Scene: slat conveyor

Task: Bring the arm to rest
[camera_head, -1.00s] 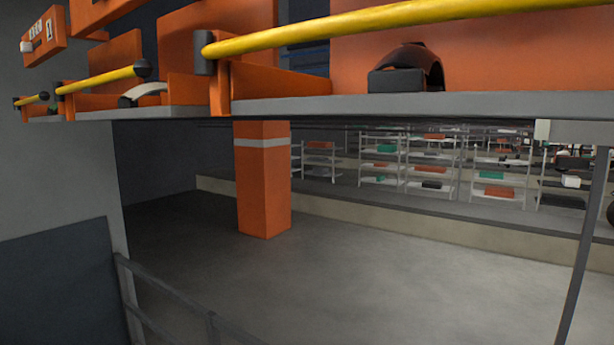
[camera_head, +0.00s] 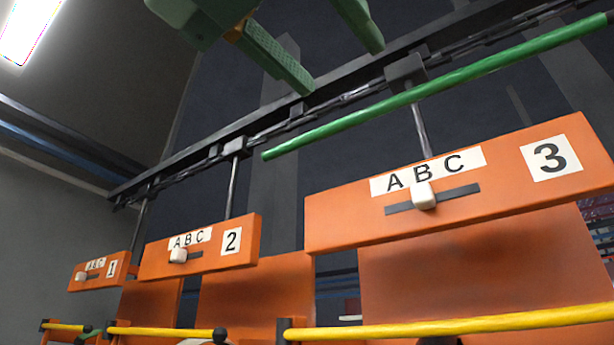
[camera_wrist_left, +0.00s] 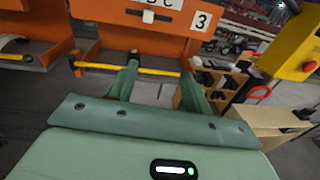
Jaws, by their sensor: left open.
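My left gripper (camera_head: 340,66) hangs at the top of the head view, with its two green fingers spread apart and nothing between them. In the left wrist view the same gripper (camera_wrist_left: 159,64) is open in front of station 3, with the yellow bar (camera_wrist_left: 125,69) beyond its fingers. It looks empty there too. My right gripper is in neither view.
Orange sign boards 1 (camera_head: 98,270), 2 (camera_head: 205,262) and 3 (camera_head: 330,215) carry white sliders. A green bar (camera_head: 450,88) runs below the dark overhead chain rail (camera_head: 190,154). In the left wrist view a yellow box with a red button (camera_wrist_left: 292,62) stands at right.

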